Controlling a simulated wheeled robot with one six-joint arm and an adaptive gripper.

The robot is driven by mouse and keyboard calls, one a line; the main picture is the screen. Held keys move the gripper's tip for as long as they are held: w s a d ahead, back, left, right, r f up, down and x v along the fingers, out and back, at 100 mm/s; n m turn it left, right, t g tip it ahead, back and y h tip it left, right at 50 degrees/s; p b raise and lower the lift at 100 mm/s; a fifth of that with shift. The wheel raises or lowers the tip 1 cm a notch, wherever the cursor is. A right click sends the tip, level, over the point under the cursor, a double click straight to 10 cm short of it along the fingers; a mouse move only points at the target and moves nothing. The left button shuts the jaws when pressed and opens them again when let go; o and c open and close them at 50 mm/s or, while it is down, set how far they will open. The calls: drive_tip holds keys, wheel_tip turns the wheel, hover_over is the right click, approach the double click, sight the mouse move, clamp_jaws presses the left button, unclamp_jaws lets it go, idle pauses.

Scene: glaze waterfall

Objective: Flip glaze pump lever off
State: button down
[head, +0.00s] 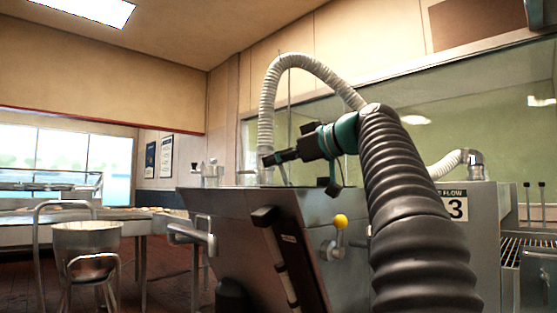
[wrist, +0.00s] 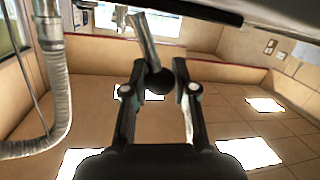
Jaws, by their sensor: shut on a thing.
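A metal lever (wrist: 145,42) with a dark round knob (wrist: 158,82) shows in the wrist view. My gripper (wrist: 160,76) has one finger on each side of the knob and is shut on it. The stem runs up and away from the fingers, slightly tilted. In the head view my gripper (head: 277,157) is above the top of a grey metal machine (head: 230,205), close to a white ribbed hose. The held knob is hard to make out there. A second lever with a yellow knob (head: 340,221) is on the machine's front, apart from my gripper.
The white ribbed hose (head: 267,100) arches over the machine. It hangs beside my gripper. A dark slanted panel (head: 290,262) leans at the machine's front. A metal pot (head: 87,236) stands at left. A wire rack (head: 535,247) is at right. A window is behind.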

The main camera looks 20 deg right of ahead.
drive_tip(key=c, duration=0.9)
unclamp_jaws()
drive_tip(key=v, duration=1.2)
drive_tip(key=shift+s, duration=0.1)
